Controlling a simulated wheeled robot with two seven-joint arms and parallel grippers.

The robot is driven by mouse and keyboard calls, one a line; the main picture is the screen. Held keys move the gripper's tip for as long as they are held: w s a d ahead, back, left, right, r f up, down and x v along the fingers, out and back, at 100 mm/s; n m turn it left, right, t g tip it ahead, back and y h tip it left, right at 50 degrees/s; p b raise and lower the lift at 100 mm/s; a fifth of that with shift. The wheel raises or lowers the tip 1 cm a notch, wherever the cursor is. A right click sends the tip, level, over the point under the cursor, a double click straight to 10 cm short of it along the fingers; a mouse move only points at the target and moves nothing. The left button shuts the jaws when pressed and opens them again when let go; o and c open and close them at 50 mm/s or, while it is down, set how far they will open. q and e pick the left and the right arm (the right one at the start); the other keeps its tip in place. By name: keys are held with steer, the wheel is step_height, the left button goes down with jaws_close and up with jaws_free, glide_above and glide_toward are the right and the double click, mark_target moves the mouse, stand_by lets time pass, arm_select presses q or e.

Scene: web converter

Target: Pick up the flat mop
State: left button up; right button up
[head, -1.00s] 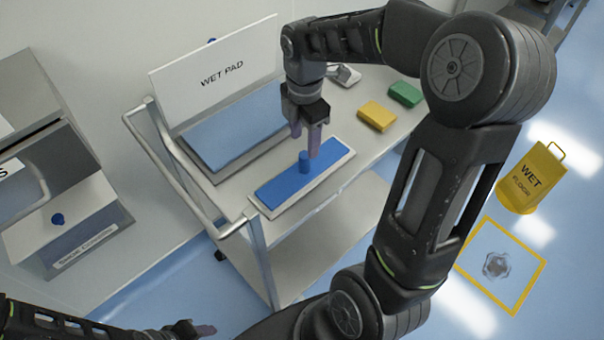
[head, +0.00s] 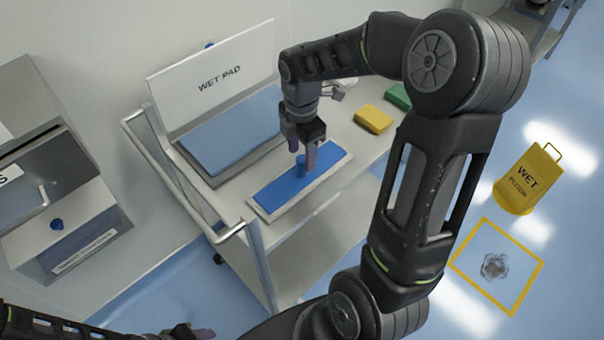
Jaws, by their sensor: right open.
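The flat mop (head: 280,193) is a blue plate with a short upright blue knob (head: 301,166) on a pale pad. It lies on the front part of the cart's top shelf. My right gripper (head: 302,150) points down over the mop with its fingers open at the knob. One finger partly covers the knob's right side; I cannot tell if they touch. My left gripper (head: 200,332) shows only partly at the bottom edge, and its jaws cannot be made out.
The cart (head: 232,230) also carries a wet pad box (head: 232,130) with a raised lid, a yellow block (head: 373,118) and a green block (head: 398,96). A yellow wet floor sign (head: 528,180) stands right, near a yellow floor frame (head: 512,243). A grey cabinet (head: 70,235) stands left.

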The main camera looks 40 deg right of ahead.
mark_target(302, 158)
steer(key=shift+f, duration=2)
jaws_close()
